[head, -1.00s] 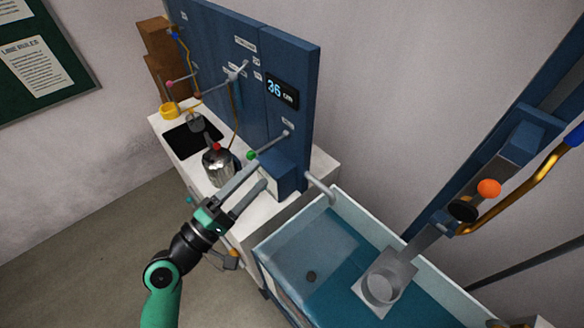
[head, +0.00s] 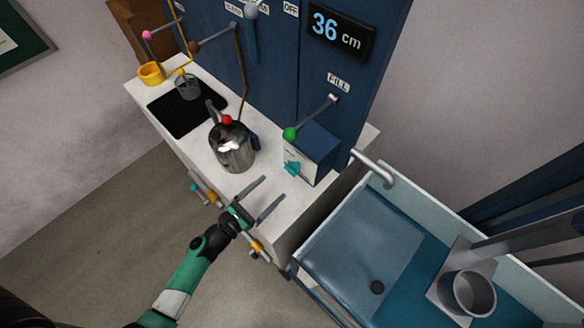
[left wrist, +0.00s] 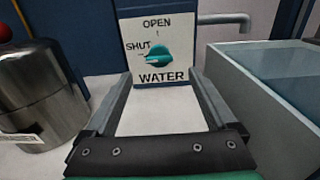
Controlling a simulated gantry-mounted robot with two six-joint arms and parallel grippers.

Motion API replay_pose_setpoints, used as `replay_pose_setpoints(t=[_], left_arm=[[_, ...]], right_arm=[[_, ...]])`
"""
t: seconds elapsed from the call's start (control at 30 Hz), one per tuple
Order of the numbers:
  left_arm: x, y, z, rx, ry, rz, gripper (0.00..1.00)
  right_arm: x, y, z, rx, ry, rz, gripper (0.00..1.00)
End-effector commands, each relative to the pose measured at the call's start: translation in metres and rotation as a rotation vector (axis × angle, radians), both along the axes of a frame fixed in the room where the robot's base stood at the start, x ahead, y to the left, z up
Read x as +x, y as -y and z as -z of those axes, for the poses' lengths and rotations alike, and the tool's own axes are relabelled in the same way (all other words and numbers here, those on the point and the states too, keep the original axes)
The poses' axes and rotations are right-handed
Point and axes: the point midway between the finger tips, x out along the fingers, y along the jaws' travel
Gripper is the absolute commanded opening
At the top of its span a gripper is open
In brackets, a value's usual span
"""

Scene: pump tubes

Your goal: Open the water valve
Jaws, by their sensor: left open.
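The water valve is a teal knob (head: 292,168) on the white front of a blue box (head: 318,148) on the counter. In the left wrist view the knob (left wrist: 152,58) sits between the labels OPEN above and WATER below, with SHUT at its left. Its pale mark is on the left, by SHUT. My left gripper (head: 273,187) is open and empty, in front of the box and apart from the knob. In the left wrist view its fingers (left wrist: 160,80) point at the valve, one to each side. My right gripper is not in view.
A metal kettle (head: 234,150) with a red knob stands left of the box. A green-tipped FILL lever (head: 312,117) is above the valve. A spout (head: 372,167) reaches over a blue-walled basin (head: 352,240) at the right. The display (head: 340,32) reads 36 cm.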

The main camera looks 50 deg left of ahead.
Motion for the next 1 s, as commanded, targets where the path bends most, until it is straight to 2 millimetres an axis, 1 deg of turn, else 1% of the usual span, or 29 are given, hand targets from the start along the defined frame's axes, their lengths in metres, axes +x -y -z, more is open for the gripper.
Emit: replay_pose_setpoints(t=[0.03,0.2,0.3,0.4,0.53,0.77,0.8,0.87,1.0], left_arm=[[0.011,0.001,0.000,0.002,0.003,0.005,0.90],[0.051,0.000,0.000,0.004,0.004,0.005,0.90],[0.071,-0.001,0.000,0.003,0.004,0.005,0.90],[0.086,-0.002,0.001,0.003,0.002,0.002,0.90],[0.096,-0.002,0.000,0.003,0.002,0.003,0.90],[0.098,-0.002,-0.001,0.003,0.001,0.002,0.90],[0.097,-0.003,-0.001,0.003,0.001,0.002,0.88],[0.097,-0.003,-0.001,0.003,0.001,0.002,0.77],[0.097,-0.003,-0.001,0.004,0.001,0.002,0.52]], right_arm=[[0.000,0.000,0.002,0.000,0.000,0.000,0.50],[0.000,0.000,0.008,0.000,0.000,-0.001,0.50],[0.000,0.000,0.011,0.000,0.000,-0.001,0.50],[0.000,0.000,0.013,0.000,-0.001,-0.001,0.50],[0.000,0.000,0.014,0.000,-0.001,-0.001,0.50],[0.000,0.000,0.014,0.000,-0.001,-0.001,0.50],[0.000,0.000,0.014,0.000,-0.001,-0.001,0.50],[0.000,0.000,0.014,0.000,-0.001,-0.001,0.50],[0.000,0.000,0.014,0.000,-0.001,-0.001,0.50]])
